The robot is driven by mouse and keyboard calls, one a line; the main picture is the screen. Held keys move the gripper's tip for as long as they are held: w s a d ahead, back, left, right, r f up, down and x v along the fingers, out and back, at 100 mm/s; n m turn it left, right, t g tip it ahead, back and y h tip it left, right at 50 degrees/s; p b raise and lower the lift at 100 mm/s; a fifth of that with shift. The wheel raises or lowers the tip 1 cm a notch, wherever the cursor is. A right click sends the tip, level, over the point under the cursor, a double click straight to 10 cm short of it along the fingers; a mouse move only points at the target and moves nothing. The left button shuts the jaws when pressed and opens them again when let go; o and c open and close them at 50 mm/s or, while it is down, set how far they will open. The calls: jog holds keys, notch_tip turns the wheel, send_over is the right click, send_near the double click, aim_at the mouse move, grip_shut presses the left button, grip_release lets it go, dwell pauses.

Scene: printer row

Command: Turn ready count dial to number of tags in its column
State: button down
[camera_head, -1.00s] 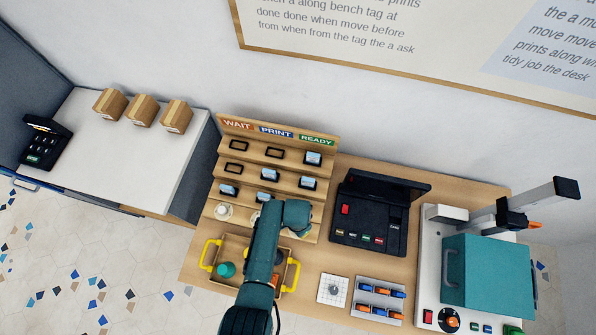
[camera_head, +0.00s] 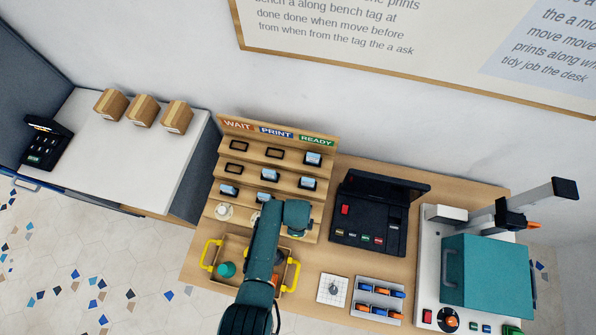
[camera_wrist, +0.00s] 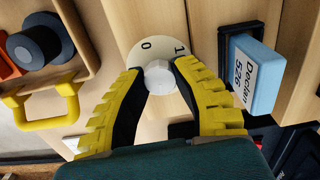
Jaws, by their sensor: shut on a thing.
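The rack (camera_head: 232,200) has columns headed WAIT, PRINT and READY. In the READY column, one tag (camera_head: 313,158) sits in the top slot and another (camera_head: 307,183) in the middle slot. My arm hides the place below them. In the wrist view, a blue tag reading "Declan 526" (camera_wrist: 250,75) sits in a slot beside the dial. The dial's pale plate (camera_wrist: 150,48) shows 0 and 1; its white knob (camera_wrist: 158,77) is between the yellow fingers of my gripper (camera_wrist: 159,70), which are shut on it.
A tray with yellow handles (camera_head: 206,258) lies below the rack, under my arm. A black box with an open lid (camera_head: 370,210) stands right of the rack, and a teal machine (camera_head: 487,275) further right. Other dials, one below WAIT (camera_head: 223,211), are beside my arm.

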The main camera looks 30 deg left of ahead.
jog(key=shift+s+f+m, duration=0.1)
jog(key=shift+m, duration=0.4)
jog(key=c, duration=0.7)
grip_release()
jog(key=shift+c, duration=0.2)
notch_tip(320, 180, up, 12)
